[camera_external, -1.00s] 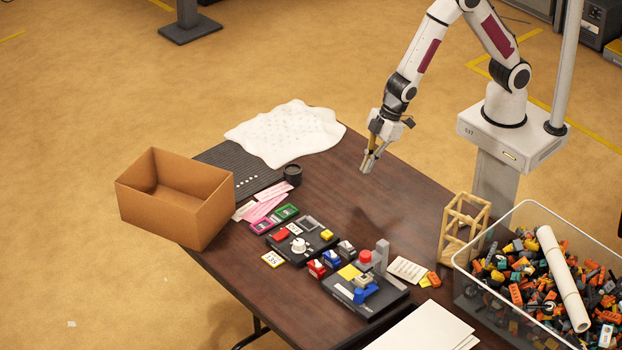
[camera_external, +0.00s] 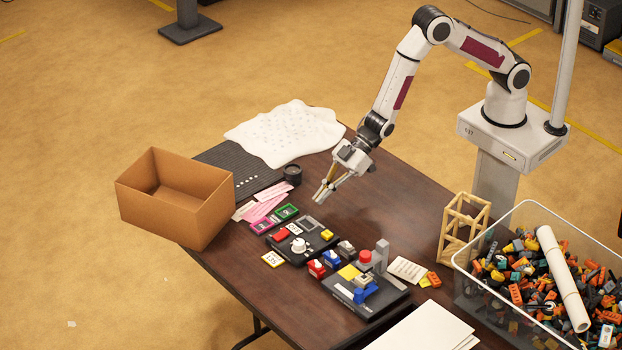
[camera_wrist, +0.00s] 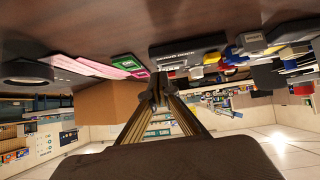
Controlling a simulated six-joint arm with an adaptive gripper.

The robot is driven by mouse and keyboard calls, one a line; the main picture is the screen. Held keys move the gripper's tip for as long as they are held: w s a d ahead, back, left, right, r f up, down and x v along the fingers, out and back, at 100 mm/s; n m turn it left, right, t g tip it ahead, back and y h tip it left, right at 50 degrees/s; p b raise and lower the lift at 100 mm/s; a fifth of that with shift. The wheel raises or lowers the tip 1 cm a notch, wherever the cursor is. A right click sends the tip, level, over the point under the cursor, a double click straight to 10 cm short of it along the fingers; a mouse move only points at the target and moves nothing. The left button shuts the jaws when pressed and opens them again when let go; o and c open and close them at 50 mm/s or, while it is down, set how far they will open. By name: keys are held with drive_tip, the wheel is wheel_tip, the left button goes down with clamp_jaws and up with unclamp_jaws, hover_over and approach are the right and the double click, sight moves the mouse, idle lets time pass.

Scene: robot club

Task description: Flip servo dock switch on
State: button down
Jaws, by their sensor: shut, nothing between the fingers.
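My gripper (camera_external: 319,199) is shut and empty. It hangs tilted above the table, behind the black control panel (camera_external: 315,244) that has a white knob, a red part and a yellow part. Its fingertips meet in the wrist view (camera_wrist: 158,90). My gripper touches none of these.
A cardboard box (camera_external: 205,224) stands at the table's left edge. A wooden frame (camera_external: 451,238) and a bin of bricks (camera_external: 497,305) stand right. The table's back middle is clear.

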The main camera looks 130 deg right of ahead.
drive_tip(key=w+a+r+t, duration=0.1)
drive_tip(key=w+r+t, duration=0.1)
drive_tip(key=w+r, duration=0.2)
wheel_tip(320, 180, up, 2)
drive_tip(key=shift+t+y, duration=0.3)
drive_tip(key=shift+t, duration=0.1)
hover_over(291, 231)
drive_tip(key=shift+w+f, duration=0.2)
drive_tip(key=shift+f, duration=0.85)
drive_tip(key=shift+w+f, duration=0.15)
drive_tip(key=shift+f, duration=0.9)
drive_tip(key=shift+s+f, duration=0.2)
drive_tip(key=shift+f, duration=0.75)
drive_tip(key=shift+s+f, duration=0.2)
drive_tip(key=shift+f, duration=0.7)
